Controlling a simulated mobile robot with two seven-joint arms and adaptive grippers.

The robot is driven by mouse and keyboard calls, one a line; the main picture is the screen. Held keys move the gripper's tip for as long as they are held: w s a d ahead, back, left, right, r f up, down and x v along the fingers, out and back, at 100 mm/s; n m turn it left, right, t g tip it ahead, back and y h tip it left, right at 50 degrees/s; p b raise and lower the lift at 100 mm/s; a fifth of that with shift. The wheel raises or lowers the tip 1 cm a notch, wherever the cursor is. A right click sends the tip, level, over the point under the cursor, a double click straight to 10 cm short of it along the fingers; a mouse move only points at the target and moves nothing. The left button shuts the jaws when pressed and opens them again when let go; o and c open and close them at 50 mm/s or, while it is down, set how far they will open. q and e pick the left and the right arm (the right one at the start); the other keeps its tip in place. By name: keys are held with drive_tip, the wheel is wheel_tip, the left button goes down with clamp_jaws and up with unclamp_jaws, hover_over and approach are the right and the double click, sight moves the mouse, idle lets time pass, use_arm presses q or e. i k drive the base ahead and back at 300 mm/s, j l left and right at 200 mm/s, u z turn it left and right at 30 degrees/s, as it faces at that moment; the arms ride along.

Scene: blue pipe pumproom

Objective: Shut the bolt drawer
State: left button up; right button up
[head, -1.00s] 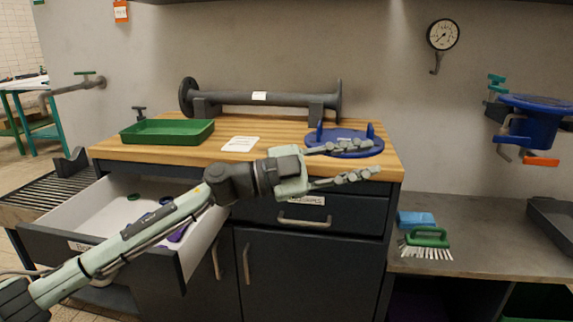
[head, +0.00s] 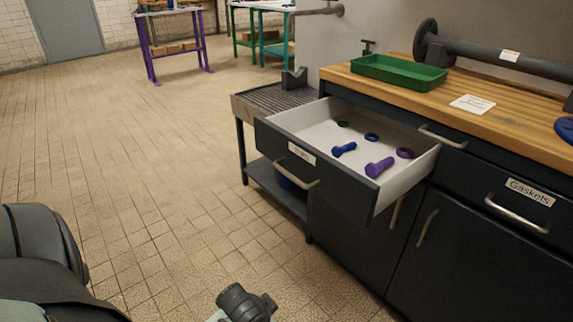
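The bolt drawer (head: 284,155) stands pulled out of the dark cabinet, its front facing the lower left. It has a metal bar handle (head: 297,168) and a white label on its front. Inside the white drawer lie a blue bolt (head: 344,149), a purple bolt (head: 379,167) and several rings. Part of my arm shows at the bottom edge, below and apart from the drawer. No gripper fingers show for either arm, so neither gripper is in view.
A slatted side table (head: 272,98) stands left of the drawer, with a grey V-shaped block (head: 294,79) on it. A green tray (head: 399,72) sits on the wooden worktop (head: 430,93). The gaskets drawer (head: 508,197) is closed. The tiled floor at left is clear.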

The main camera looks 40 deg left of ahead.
sight(299, 141)
drive_tip(key=i+u, duration=0.15)
drive_tip(key=u, duration=1.4)
drive_tip(key=i+l, duration=0.2)
drive_tip(key=l, duration=0.2)
drive_tip(key=i+l, duration=0.2)
drive_tip(key=l, duration=0.15)
drive_tip(key=u, duration=0.05)
